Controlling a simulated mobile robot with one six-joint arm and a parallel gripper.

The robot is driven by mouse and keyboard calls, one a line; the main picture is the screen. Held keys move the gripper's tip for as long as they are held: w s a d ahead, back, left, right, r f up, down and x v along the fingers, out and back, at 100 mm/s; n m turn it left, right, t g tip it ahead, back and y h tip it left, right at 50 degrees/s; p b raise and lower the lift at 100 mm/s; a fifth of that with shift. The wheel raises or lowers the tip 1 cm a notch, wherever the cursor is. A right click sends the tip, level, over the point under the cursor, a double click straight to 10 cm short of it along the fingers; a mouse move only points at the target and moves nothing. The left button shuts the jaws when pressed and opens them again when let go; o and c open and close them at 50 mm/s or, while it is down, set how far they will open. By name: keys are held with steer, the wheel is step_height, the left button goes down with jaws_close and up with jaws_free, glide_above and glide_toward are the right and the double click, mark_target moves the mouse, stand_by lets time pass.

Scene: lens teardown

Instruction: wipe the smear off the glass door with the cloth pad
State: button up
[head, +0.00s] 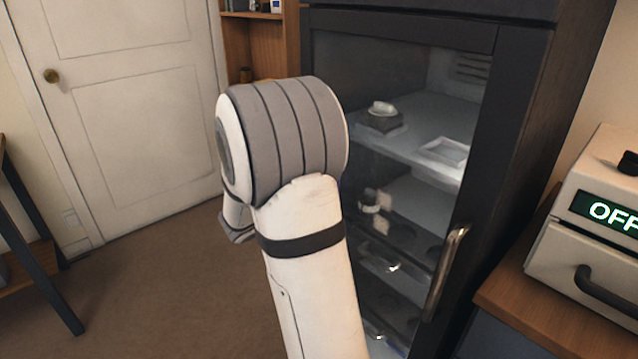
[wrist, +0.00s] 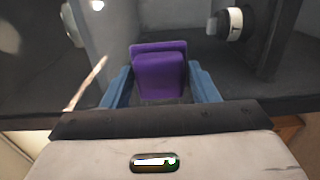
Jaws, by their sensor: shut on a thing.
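My gripper (wrist: 158,70) is shut on the purple cloth pad (wrist: 160,82), which sits between its two blue fingers in the wrist view. The glass door (head: 395,75) has a dark frame and a metal handle (head: 445,270) at its right, and it looks closed. In the head view my arm covers part of the glass and hides the gripper and the pad. The pad faces the glass in the wrist view, but I cannot tell whether it touches. I cannot make out the smear for certain; a pale streak (wrist: 88,82) left of the pad may be something else.
Behind the glass are shelves (head: 420,140) with small objects. A beige device (head: 590,220) reading "OFF" stands on a wooden surface (head: 545,320) at the right. A white room door (head: 140,110) is at the left, with open floor (head: 160,280) before it. A dark table leg (head: 45,250) is far left.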

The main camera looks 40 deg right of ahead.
steer(key=shift+s+d+b, duration=0.2)
steer(key=shift+s+b, duration=0.7)
steer(key=shift+s, duration=0.85)
steer(key=shift+s+d+b, duration=0.2)
steer(key=shift+s+b, duration=0.75)
steer(key=shift+s, duration=0.75)
steer(key=shift+s+d+b, duration=0.2)
steer(key=shift+s+b, duration=0.7)
steer(key=shift+s, duration=0.85)
steer(key=shift+a, duration=0.1)
steer(key=b, duration=0.2)
glide_toward(366, 197)
steer(key=shift+d, duration=0.3)
steer(key=shift+a, duration=1.5)
